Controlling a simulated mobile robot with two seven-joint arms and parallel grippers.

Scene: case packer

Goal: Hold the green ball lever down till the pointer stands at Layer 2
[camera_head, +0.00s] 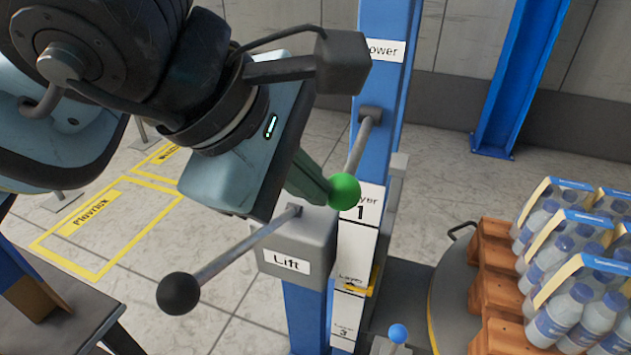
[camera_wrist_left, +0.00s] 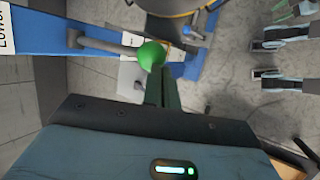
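The green ball (camera_head: 344,191) is the end of the lever on the blue post, below the "Lower" sign (camera_head: 385,50); its rod slopes down to the ball. My left gripper (camera_head: 322,190) has its fingers together, tips at the ball, seemingly touching it. The left wrist view also shows the green ball (camera_wrist_left: 152,54) just beyond the fingertips. The yellow pointer (camera_head: 375,277) stands at the middle scale label (camera_head: 352,272), between Layer 1 (camera_head: 360,207) and Layer 3 (camera_head: 343,328); it hides that label's number. My right gripper (camera_wrist_left: 266,60) is open and empty in the left wrist view.
The Lift box (camera_head: 295,250) with its black ball lever (camera_head: 178,293) stands close below my left gripper. A small blue ball knob (camera_head: 398,333) is at the bottom. Bottle packs (camera_head: 575,270) sit on brown pallets (camera_head: 495,265) at right. Yellow-marked floor (camera_head: 110,225) lies left.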

